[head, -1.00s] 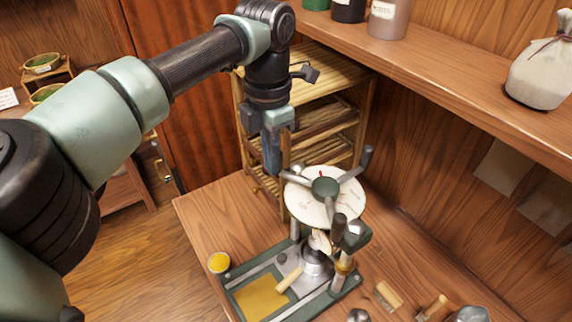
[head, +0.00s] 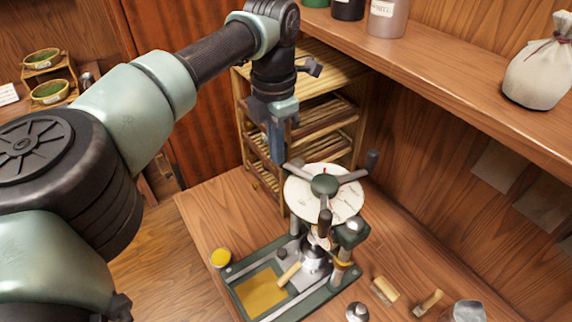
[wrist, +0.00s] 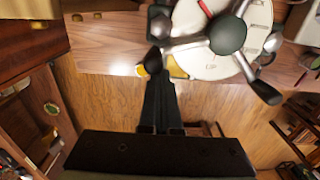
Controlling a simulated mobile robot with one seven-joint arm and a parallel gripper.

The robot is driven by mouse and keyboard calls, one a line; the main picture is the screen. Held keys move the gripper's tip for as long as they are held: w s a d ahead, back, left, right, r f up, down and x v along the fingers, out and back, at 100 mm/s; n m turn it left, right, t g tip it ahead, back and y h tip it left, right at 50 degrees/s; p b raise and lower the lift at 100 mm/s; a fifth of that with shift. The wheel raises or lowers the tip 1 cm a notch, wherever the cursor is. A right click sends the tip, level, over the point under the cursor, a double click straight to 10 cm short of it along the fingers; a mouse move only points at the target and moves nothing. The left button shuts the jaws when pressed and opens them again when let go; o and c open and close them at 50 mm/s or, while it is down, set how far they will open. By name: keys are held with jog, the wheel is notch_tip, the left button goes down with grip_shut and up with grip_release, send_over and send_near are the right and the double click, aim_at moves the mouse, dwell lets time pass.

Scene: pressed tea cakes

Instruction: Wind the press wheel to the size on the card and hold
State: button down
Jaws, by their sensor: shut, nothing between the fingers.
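The press wheel (head: 324,185) has a dark green hub and three grey spokes with dark handles. It sits over a white round dial (head: 301,204) with a red mark and small print I cannot read. My gripper (head: 278,158) is shut and empty, pointing down just behind the wheel's left handle. In the wrist view the closed fingers (wrist: 158,85) reach up close to a dark handle (wrist: 160,27) of the wheel; I cannot tell whether they touch it. The green-framed press (head: 352,236) stands on the wooden bench. A small white card (head: 8,94) lies at the far left, unreadable.
Wooden-handled tools (head: 384,291) lie to the right. A slatted rack (head: 335,118) stands behind. A shelf (head: 450,75) with jars and a sack runs along the right wall.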

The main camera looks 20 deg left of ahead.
jog(key=shift+w+r+p, duration=0.1)
jog(key=shift+w+p, duration=0.2)
jog(key=shift+w, duration=0.3)
jog(key=shift+s, duration=0.1)
notch_tip(320, 180, up, 7)
jog(key=s+p, duration=0.1)
jog(key=p, duration=0.5)
jog(key=shift+s+a+r, duration=0.2)
jog(key=shift+s+a, duration=0.1)
jog(key=shift+a, duration=0.05)
